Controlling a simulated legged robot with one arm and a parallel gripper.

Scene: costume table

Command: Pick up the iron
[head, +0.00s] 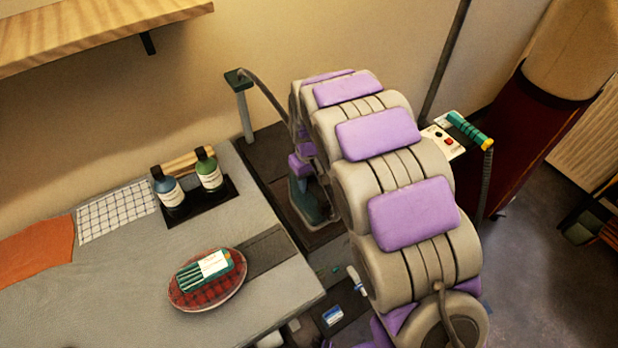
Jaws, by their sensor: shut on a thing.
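The iron (310,203) is a dark teal shape just left of my arm, over the dark recessed board at the far right end of the table. Its upper part and right side are hidden by my gripper and arm. My gripper (301,168), with purple parts, is at the top of the iron and shut on it; the fingertips are mostly hidden. I cannot tell whether the iron touches the board below it. A grey hose or cord runs from a post down toward the iron.
The post (244,110) stands behind. Two bottles (188,183) stand on a black tray. A red plaid cushion (190,298) bears a green packet (210,270). Checked cloth (117,212) and orange cloth (38,248) lie left. A wooden shelf (90,35) overhangs the upper left.

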